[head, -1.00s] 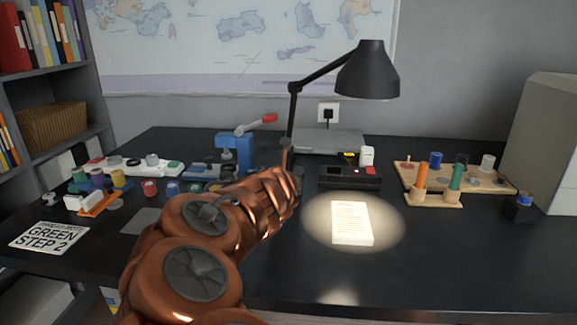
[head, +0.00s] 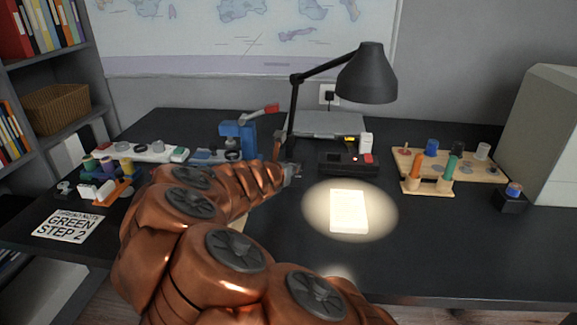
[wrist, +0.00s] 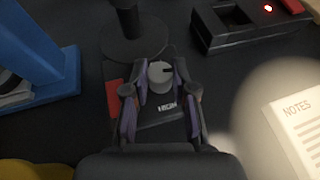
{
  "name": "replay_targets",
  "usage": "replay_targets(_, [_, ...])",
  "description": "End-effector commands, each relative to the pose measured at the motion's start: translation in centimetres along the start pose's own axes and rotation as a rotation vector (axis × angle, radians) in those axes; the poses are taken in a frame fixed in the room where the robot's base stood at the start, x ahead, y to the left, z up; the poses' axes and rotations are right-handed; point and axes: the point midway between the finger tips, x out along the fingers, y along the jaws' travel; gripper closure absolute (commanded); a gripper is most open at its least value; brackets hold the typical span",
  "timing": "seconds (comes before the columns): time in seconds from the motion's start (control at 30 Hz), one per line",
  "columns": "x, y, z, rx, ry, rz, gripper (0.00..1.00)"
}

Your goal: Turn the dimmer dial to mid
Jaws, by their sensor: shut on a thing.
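The dimmer dial (wrist: 158,77) is a small grey round knob with a dark mark on its upper right side. It sits on a dark panel (wrist: 165,122) with small white lettering in front of it, which looks like HIGH but is hard to read. My gripper (wrist: 160,82) has a finger on each side of the dial and is shut on it. In the head view my gripper (head: 288,172) is by the lamp's foot, and my arm hides the dial. The desk lamp (head: 367,75) is lit and casts a bright pool on a white notes sheet (head: 349,211).
A blue clamp-like stand (wrist: 30,55) is close on the left of my gripper. A dark box with a red light (wrist: 245,25) stands to the right. A wooden peg board (head: 455,165) is farther right. The desk's front right is clear.

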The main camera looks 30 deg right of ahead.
Motion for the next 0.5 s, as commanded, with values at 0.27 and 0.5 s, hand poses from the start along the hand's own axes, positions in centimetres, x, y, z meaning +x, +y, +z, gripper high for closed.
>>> replay_targets(0.27, [0.04,0.08,-0.15,0.0,0.003,0.002,0.71])
replay_targets(0.5, [0.03,0.03,-0.09,0.0,0.002,0.002,0.48])
